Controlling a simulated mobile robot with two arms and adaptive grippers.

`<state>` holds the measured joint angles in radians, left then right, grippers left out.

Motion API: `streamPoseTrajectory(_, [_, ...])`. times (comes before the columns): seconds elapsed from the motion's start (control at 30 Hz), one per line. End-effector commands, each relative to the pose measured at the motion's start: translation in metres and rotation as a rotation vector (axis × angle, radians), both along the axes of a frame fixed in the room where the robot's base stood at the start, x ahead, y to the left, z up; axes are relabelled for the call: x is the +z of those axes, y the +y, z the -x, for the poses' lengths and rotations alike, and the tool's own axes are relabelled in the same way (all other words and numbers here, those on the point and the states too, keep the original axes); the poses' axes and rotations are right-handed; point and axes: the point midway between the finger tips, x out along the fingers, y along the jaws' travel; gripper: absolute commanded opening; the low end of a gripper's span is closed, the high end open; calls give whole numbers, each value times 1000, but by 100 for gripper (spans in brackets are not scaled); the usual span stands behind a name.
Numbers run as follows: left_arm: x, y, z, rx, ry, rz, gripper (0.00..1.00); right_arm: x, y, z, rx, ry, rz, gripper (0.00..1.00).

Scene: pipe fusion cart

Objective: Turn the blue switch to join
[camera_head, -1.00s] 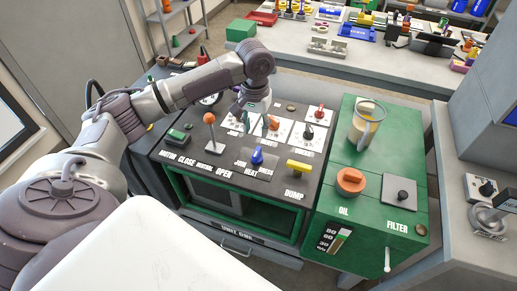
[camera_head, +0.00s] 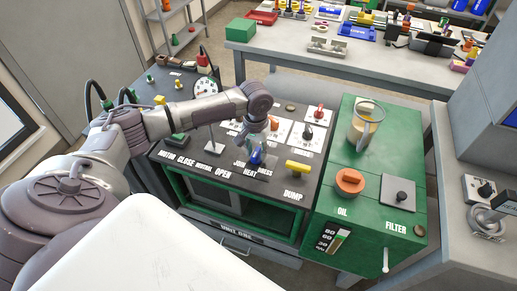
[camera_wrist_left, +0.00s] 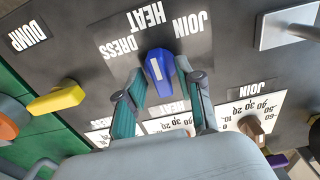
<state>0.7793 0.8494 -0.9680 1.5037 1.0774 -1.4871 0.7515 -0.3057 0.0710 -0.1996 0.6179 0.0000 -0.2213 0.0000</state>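The blue switch (camera_head: 257,158) stands on the dark panel of the green cart. In the left wrist view the blue switch (camera_wrist_left: 160,72) has a pale mark and points roughly at the upside-down word HEAT, between DRESS and JOIN. My left gripper (camera_head: 255,146) is over the switch and partly hides it in the head view. In the left wrist view its two fingers (camera_wrist_left: 163,88) are apart, one on each side of the switch. A gap shows on both sides, so I see no firm grip. My right gripper is in neither view.
The yellow DUMP handle (camera_head: 298,168) is to the right of the switch. A measuring jug (camera_head: 365,124) and an orange oil cap (camera_head: 350,181) stand on the green unit at right.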

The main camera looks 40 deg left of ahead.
Motion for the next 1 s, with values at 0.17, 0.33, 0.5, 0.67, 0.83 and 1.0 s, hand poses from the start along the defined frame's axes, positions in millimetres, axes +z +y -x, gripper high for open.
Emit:
streamPoseTrajectory(0.17, [0,0,0,0,0,1,2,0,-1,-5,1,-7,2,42])
streamPoseTrajectory(0.33, [0,0,0,0,0,1,0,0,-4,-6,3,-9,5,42])
streamPoseTrajectory(0.5, [2,-1,0,-17,0,2,0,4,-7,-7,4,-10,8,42])
streamPoseTrajectory(0.67, [4,-1,0,-73,1,3,0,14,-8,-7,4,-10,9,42])
streamPoseTrajectory(0.83, [5,-1,0,-185,1,5,0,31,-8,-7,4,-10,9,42])
streamPoseTrajectory(1.0, [5,-1,0,-335,2,5,0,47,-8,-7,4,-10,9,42])
